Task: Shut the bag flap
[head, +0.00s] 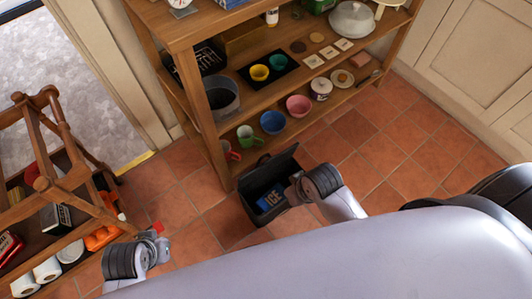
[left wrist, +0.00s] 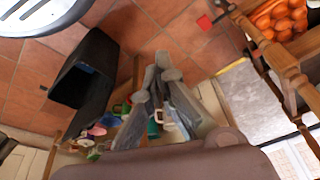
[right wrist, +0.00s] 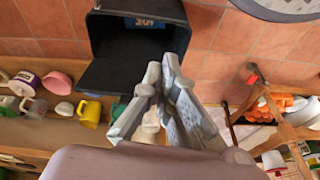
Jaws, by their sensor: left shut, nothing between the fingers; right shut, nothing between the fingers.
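The black bag (head: 262,208) stands on the tiled floor in front of the shelf, with its flap (head: 277,163) raised on the shelf side. A blue ice pack (head: 270,200) marked "ICE" lies inside. The bag shows in the left wrist view (left wrist: 80,85), and its open inside with the ice pack (right wrist: 145,22) shows in the right wrist view. My right gripper (head: 294,190) is shut and empty at the bag's right side; contact cannot be told. It overlaps the bag's edge in its wrist view (right wrist: 163,65). My left gripper (head: 158,232) is shut and empty, left of the bag and apart from it.
A wooden shelf (head: 215,150) with bowls, mugs and pots stands just behind the bag. A wooden rack (head: 85,215) with paper rolls and oranges is at the left. A small red object (left wrist: 204,22) is near my left gripper. Floor is clear at the right.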

